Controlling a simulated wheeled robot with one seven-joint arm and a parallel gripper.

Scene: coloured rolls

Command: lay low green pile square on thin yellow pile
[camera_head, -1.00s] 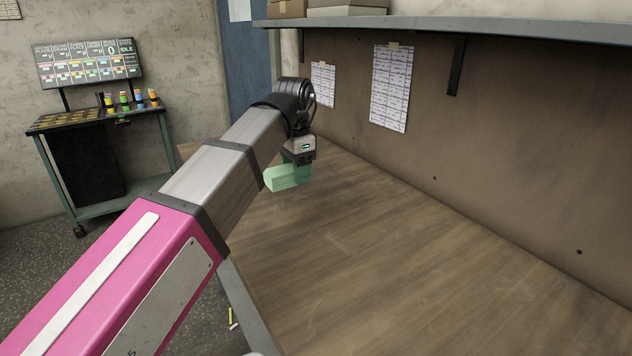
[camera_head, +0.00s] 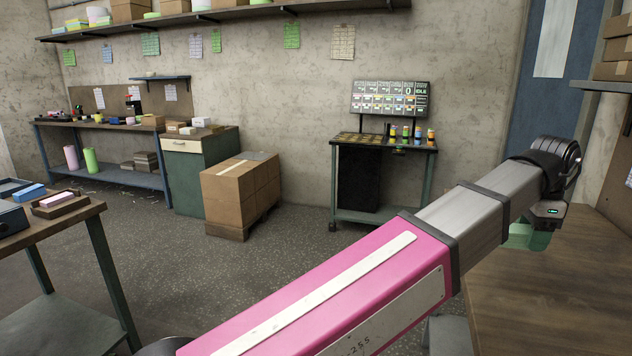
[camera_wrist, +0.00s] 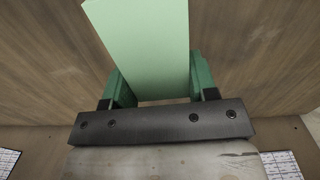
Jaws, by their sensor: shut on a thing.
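The low green pile (camera_head: 519,236) is pale green and flat-faced. It shows at the right of the head view, partly hidden by my arm and gripper. My gripper (camera_head: 541,236) is shut on it and holds it over the brown wooden table (camera_head: 560,300). In the wrist view the green pile (camera_wrist: 145,45) runs up from between the two dark green fingers of my gripper (camera_wrist: 160,84). I cannot make out the thin yellow pile in any view.
A table at the left holds a brown tray (camera_head: 57,206) with a pale block and a blue block (camera_head: 28,192). Cartons (camera_head: 240,190) stand on a pallet mid-floor. A small cart (camera_head: 383,150) with coloured rolls stands by the wall. The floor between is clear.

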